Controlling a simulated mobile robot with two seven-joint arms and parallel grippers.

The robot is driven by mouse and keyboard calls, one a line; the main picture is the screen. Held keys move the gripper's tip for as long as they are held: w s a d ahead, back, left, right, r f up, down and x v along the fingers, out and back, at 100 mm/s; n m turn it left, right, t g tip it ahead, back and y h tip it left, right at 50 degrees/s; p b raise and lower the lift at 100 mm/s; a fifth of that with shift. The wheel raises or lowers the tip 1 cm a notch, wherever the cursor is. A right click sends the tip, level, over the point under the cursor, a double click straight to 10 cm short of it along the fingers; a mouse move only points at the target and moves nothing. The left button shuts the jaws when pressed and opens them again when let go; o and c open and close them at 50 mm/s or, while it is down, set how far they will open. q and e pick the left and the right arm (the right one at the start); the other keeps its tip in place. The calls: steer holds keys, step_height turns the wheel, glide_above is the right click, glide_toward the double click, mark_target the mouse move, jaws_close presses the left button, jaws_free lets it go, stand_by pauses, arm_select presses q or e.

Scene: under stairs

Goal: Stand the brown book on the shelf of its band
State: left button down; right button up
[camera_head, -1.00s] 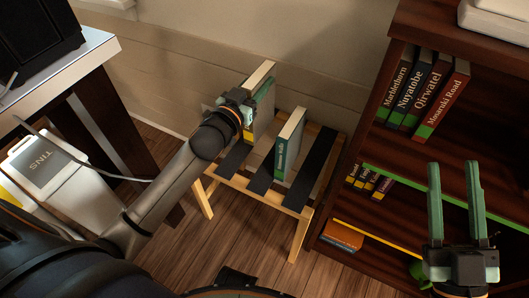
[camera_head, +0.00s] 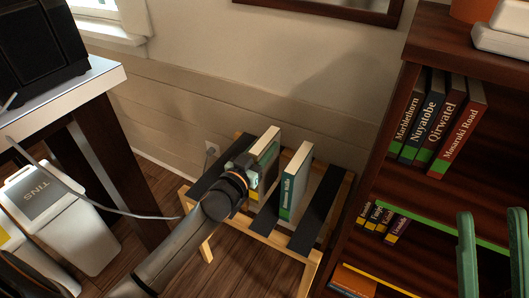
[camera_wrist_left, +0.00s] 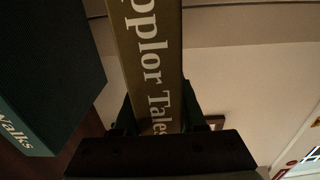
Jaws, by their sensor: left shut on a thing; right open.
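My left gripper (camera_head: 250,167) is shut on the brown book (camera_head: 266,146), which stands upright in the low wooden rack. Its lower end shows a yellow band (camera_head: 254,195). In the left wrist view the brown spine (camera_wrist_left: 150,50) reads "...pplor Tales" between the fingers. I cannot tell whether the book touches the rack's slats. The bookcase's upper compartment has a green front strip (camera_head: 440,222); a lower shelf has a yellow strip (camera_head: 372,279). My right gripper (camera_head: 493,255) is open and empty in front of the bookcase.
A teal book (camera_head: 293,183) stands beside the brown one; the left wrist view shows its spine (camera_wrist_left: 22,130). Green-banded books (camera_head: 437,120) fill the upper compartment's left end. Small yellow-banded books (camera_head: 382,222) stand above the yellow strip. A desk (camera_head: 90,95) is left.

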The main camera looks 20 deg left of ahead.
arm_select(q)
steer(key=shift+f, duration=0.15)
steer(key=c, duration=0.9)
jaws_free()
steer(key=shift+f, duration=0.1)
steer(key=o, duration=0.4)
